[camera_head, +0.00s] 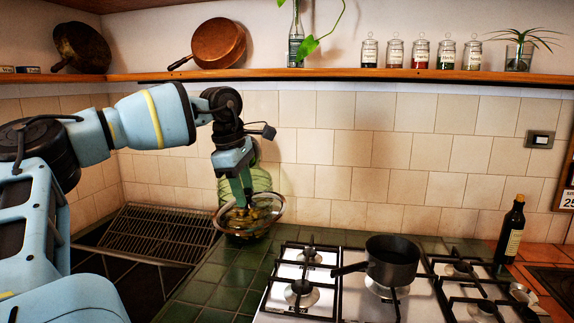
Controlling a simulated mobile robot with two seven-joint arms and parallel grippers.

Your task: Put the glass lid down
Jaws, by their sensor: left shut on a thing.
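The glass lid (276,206) is a clear round disc with a pale rim, low in the left-centre of the head view. My left gripper (241,204) points down from above and is shut on the lid. The lid overlaps a green ribbed glass vessel (262,178) in the picture. I cannot tell whether the lid touches that vessel or the counter. The fingertips are partly lost against the brownish-yellow shapes seen through the glass. My right gripper is not in view.
Green tiled counter (213,276) lies bare in front of the lid. A wire rack (160,235) is to the left. A gas hob with a dark saucepan (391,262) is to the right, with a dark bottle (511,232) beyond. A wooden shelf (330,75) with jars runs above.

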